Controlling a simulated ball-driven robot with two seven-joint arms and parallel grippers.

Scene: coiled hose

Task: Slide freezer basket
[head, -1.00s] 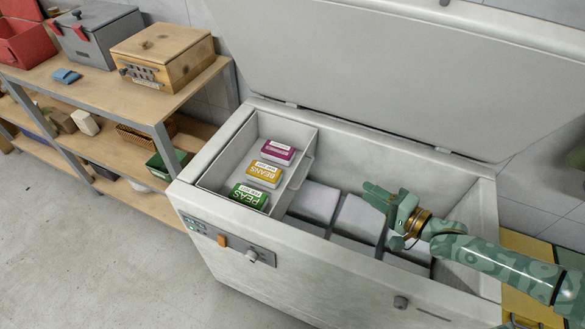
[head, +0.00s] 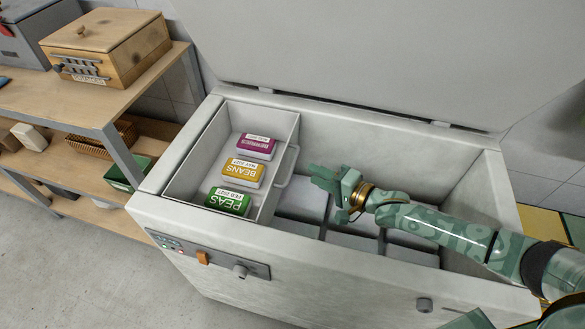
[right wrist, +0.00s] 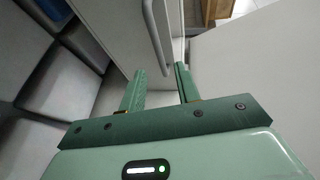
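The pale grey freezer basket (head: 180,160) sits at the left end of the open chest freezer. Its loop handle (head: 288,166) is on its right side wall. My right gripper (head: 312,178) reaches into the freezer from the right, just right of the handle, with its fingers pointing left. In the right wrist view, my right gripper (right wrist: 160,70) has its two fingers apart and empty. The handle (right wrist: 157,40) lies ahead, roughly in line with the gap between the fingertips. I cannot tell whether they touch it. My left gripper is not in view.
The basket holds packets of peas (head: 229,201), beans (head: 243,171) and a magenta one (head: 256,147). Pale blocks (head: 303,201) cover the freezer floor below my arm. The lid (head: 360,60) stands open behind. A wooden shelf (head: 130,85) is at the left.

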